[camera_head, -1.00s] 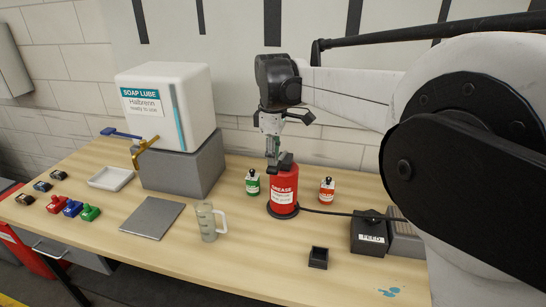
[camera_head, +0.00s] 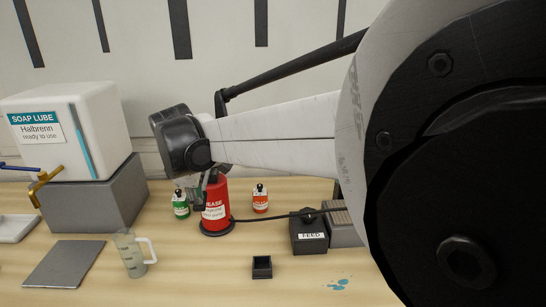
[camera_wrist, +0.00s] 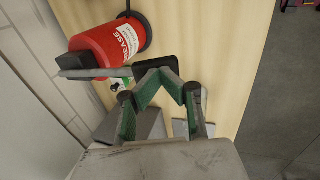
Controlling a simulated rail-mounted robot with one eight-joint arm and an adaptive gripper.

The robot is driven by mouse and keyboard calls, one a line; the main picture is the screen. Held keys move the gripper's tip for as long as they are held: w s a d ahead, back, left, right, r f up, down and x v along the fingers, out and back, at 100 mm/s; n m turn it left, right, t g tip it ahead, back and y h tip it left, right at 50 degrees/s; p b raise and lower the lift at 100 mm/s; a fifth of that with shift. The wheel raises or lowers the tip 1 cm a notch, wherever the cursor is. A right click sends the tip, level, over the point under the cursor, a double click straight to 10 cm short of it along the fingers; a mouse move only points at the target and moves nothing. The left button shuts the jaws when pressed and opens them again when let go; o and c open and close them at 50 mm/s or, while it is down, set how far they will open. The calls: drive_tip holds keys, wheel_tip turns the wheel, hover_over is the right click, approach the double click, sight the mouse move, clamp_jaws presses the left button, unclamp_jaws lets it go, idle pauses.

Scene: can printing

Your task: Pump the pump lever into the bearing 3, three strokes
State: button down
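The red grease can (camera_head: 214,207) stands on the table with a black base; a black hose leads right from it. In the wrist view the can (camera_wrist: 107,42) is at the upper left. A dark grey bar, which looks like the pump lever (camera_wrist: 88,73), crosses in front of it towards my fingertips. My gripper (camera_wrist: 155,68) has its green linkages bent inward and its tips drawn together at a dark block at the bar's end. In the head view my gripper (camera_head: 197,192) is at the can's upper left, partly hidden. I cannot make out which part is bearing 3.
The black FEED box (camera_head: 309,237) stands right of the can. A green bottle (camera_head: 180,207) and an orange bottle (camera_head: 260,200) flank the can. A clear jug (camera_head: 130,257), a small black tray (camera_head: 262,265) and a grey plate (camera_head: 65,264) are in front. The soap box (camera_head: 90,130) is left.

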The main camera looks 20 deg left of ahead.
drive_tip(key=shift+f, duration=0.2)
wheel_tip(320, 180, up, 10)
drive_tip(key=shift+s, duration=0.25)
idle(0.5)
drive_tip(key=shift+r, duration=0.2)
idle(0.3)
